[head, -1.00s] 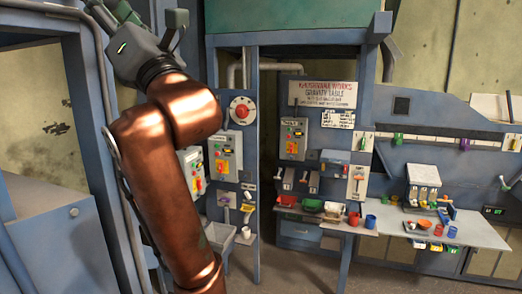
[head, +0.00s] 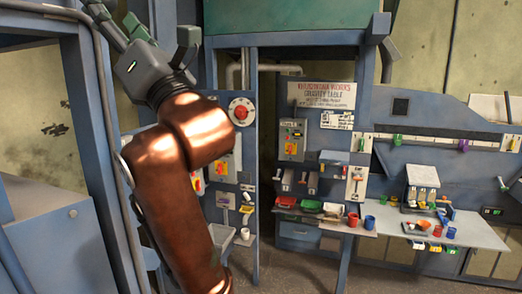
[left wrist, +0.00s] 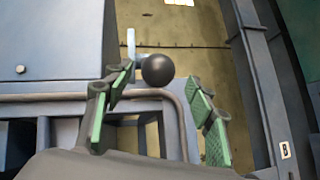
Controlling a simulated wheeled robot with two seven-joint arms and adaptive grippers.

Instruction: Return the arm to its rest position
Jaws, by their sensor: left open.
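My left arm rises through the left of the head view, and its gripper (head: 143,24) is at the top left, raised in front of the blue frame posts. In the left wrist view the green-padded fingers of my left gripper (left wrist: 160,108) are spread apart with nothing held between them. A black ball knob (left wrist: 157,70) shows in the gap between the fingers, apparently beyond them; I cannot tell how far. My right gripper is in neither view.
A blue post (head: 92,130) and cabinet (head: 60,235) stand close on the left. A control panel with a red dial (head: 242,110) is partly behind my arm. A workbench (head: 475,236) with cups and bins is at the right. Floor shows at the lower middle.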

